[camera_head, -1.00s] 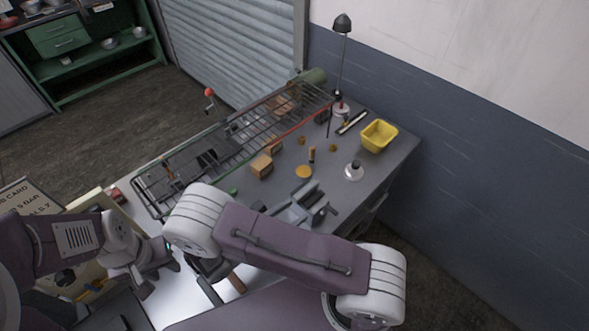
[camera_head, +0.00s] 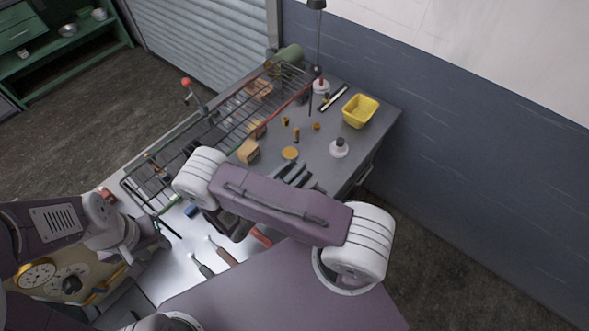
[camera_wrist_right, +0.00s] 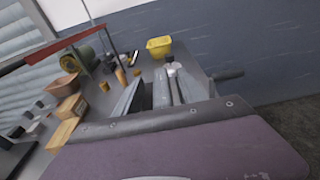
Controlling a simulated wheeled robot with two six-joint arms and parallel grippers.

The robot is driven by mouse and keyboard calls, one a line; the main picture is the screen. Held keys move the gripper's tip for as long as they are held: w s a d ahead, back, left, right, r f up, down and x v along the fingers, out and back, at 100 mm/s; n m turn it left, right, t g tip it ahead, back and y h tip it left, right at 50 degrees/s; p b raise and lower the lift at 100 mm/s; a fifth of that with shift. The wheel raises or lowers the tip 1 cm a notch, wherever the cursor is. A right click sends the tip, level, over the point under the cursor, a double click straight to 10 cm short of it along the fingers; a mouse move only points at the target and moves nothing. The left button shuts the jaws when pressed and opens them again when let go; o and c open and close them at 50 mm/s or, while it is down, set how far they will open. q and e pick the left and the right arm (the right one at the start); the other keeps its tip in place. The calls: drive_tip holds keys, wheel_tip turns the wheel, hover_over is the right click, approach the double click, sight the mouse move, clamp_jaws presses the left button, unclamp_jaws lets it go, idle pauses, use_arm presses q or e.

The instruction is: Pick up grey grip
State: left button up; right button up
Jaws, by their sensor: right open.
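A tool with a dark grey grip (camera_head: 204,269) and a pale tip lies on the bright near part of the bench. A similar tool with a brown grip (camera_head: 226,258) lies just to its right. My right gripper (camera_head: 232,226) is open, above the bench and beyond these tools in the head view. It is partly hidden under my purple forearm, and nothing shows held in it. My left gripper (camera_head: 153,242) is over the bench's left part, left of and apart from the grey grip. Its jaws are too unclear to judge. The right wrist view does not show the grey grip.
A wire rack (camera_head: 220,125) runs along the bench's far left side. Wooden blocks (camera_head: 248,151), a yellow bin (camera_head: 360,110) and a lamp (camera_head: 318,60) are further back. A red object (camera_head: 261,236) lies near my right gripper.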

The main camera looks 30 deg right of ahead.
drive_tip(key=shift+w+d+f, duration=0.1)
drive_tip(key=shift+w+d, duration=0.05)
drive_tip(key=shift+d, duration=0.45)
drive_tip(key=shift+a, duration=0.15)
drive_tip(key=c, duration=0.7)
clamp_jaws()
